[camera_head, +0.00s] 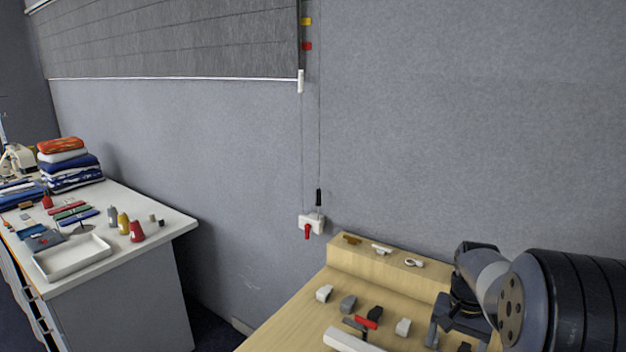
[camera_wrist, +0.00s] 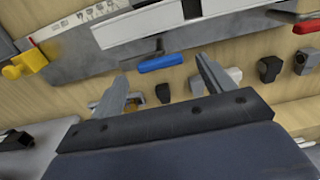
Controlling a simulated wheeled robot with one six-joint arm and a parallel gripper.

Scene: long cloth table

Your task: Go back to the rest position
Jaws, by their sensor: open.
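My gripper (camera_wrist: 161,70) shows in the wrist view with its two grey fingers spread apart and nothing between them. It hangs over a wooden bench top with tools. A blue-handled tool (camera_wrist: 160,63) lies beyond the fingertips, close to the grey metal part. In the head view my arm comes in from the right, over the wooden bench (camera_head: 285,325). The gripper is at the lower right there, and its fingertips are hard to make out.
Small grey and dark blocks (camera_head: 348,303) and a red-handled piece (camera_head: 366,322) lie on the bench. A raised wooden ledge (camera_head: 390,270) runs along its back by the wall. A white table (camera_head: 165,215) with cloths, spools and a white tray (camera_head: 50,268) stands left, across a gap.

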